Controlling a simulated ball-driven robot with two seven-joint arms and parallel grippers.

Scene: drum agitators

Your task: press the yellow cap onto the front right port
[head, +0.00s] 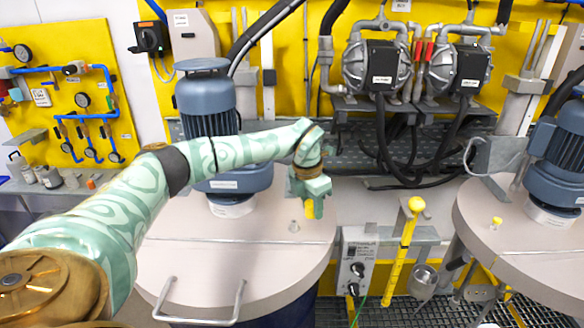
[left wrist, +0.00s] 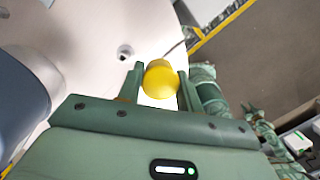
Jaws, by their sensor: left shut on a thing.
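My left gripper (head: 313,196) is shut on the yellow cap (head: 310,209) and holds it above the right part of the left drum's pale lid (head: 190,250). In the left wrist view the cap (left wrist: 160,82) sits between the two fingers (left wrist: 158,72). A small open port (head: 294,226) stands on the lid, just left of and below the cap in the head view. In the left wrist view the port (left wrist: 125,52) lies up and left of the cap, apart from it.
A blue agitator motor (head: 207,105) stands on the same lid, behind and left of the gripper. A lid handle (head: 200,318) is at the front. A yellow post with a ball top (head: 416,205) stands right of the drum. The right drum (head: 525,240) carries another yellow cap (head: 497,221).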

